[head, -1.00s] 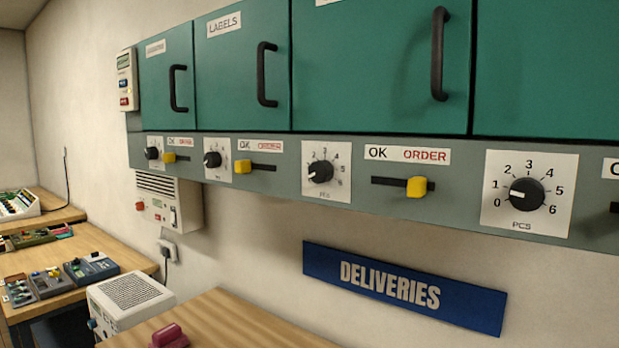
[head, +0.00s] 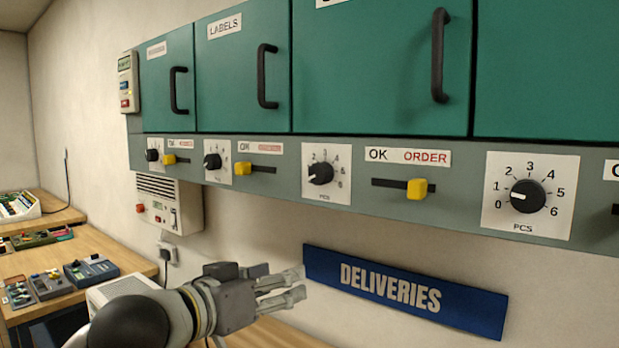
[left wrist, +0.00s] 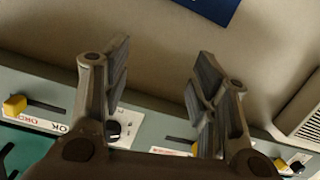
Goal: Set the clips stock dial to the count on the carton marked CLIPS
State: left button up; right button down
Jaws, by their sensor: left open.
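Several dials sit on the grey strip under the green cabinets: a large one (head: 527,196) marked 0 to 6 PCS at right, a middle one (head: 320,173), and smaller ones (head: 212,160) further left. The large dial's pale mark points left, near 0 and 1. None of the dials in view can be read as clips, and no carton marked CLIPS shows. My left gripper (head: 300,283) is open and empty, below the strip and left of the DELIVERIES sign. In the left wrist view its fingers (left wrist: 162,62) are apart, with a dial (left wrist: 114,130) partly behind one finger. My right gripper is out of view.
Yellow sliders (head: 417,188) with OK/ORDER labels sit between the dials. Black door handles (head: 440,55) jut out above. The blue DELIVERIES sign (head: 390,290) is on the wall. A wall unit (head: 168,204) and benches with devices (head: 92,269) are at left.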

pick_arm(q)
jog(key=t+h, duration=0.1)
jog(key=h, duration=0.1)
send_near(316, 175)
jog(key=v, duration=0.2)
jog(key=p+x, duration=0.3)
jog(key=x, duration=0.6)
jog(key=shift+r, duration=0.1)
jog(key=shift+w+d, duration=0.45)
jog(key=shift+w, duration=0.05)
jog(key=shift+c, duration=0.3)
jog(key=c, duration=0.9)
jog(key=shift+c, duration=0.2)
